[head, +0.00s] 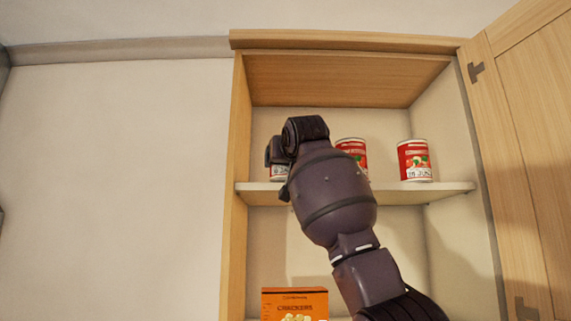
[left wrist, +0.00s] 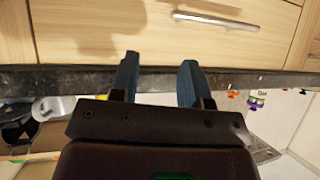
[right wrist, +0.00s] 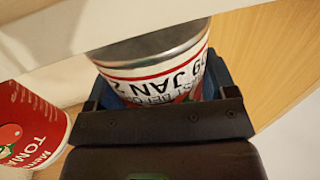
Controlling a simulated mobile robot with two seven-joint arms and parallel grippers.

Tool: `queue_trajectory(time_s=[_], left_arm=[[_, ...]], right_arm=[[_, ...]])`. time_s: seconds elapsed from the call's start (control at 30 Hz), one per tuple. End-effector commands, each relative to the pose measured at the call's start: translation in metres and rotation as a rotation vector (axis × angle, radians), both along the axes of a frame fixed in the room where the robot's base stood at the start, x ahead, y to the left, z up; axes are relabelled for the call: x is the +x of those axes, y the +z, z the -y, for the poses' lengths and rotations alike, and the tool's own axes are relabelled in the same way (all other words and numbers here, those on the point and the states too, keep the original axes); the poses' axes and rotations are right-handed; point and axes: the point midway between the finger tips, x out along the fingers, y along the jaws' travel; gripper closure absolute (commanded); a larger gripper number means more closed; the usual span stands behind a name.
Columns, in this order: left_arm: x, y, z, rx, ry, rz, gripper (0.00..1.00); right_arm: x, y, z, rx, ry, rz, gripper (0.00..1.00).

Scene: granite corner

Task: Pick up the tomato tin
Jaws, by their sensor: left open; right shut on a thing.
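My right arm reaches up into the open wall cabinet. In the right wrist view my right gripper (right wrist: 160,84) is shut on a tomato tin (right wrist: 155,66), one finger on each side; its metal rim and printed date show. In the head view that tin (head: 278,174) is mostly hidden behind my right gripper (head: 279,160), at the shelf's left. I cannot tell whether it touches the shelf. A second tin (head: 355,150) stands partly behind my arm, and a third tin (head: 415,161) stands farther right. My left gripper (left wrist: 158,78) is open and empty.
The tins' shelf (head: 440,188) runs between the cabinet walls. An orange cracker box (head: 294,304) stands below. The cabinet door (head: 530,130) is open at right. The left wrist view shows a dark counter edge (left wrist: 225,80) and a wooden drawer (left wrist: 90,35).

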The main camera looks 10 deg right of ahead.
Motion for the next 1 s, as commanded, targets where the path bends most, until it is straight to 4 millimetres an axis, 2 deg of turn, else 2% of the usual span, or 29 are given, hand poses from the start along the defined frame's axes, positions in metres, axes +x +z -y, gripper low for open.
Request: queue_trajectory(time_s=[0.3,0.5,0.77,1.0], left_arm=[[0.000,0.000,0.000,0.000,0.000,0.001,0.57],[0.000,0.001,0.000,0.000,0.000,0.001,0.57],[0.000,0.001,0.000,0.000,0.000,0.001,0.57],[0.000,0.001,0.000,0.000,0.000,0.000,0.57]], right_arm=[[-0.002,0.048,0.001,0.001,0.000,0.006,0.62],[-0.002,0.073,0.000,0.002,0.001,0.004,0.62],[-0.002,0.090,0.000,0.001,0.001,0.005,0.62],[-0.002,0.095,0.000,0.001,0.000,0.004,0.62]])
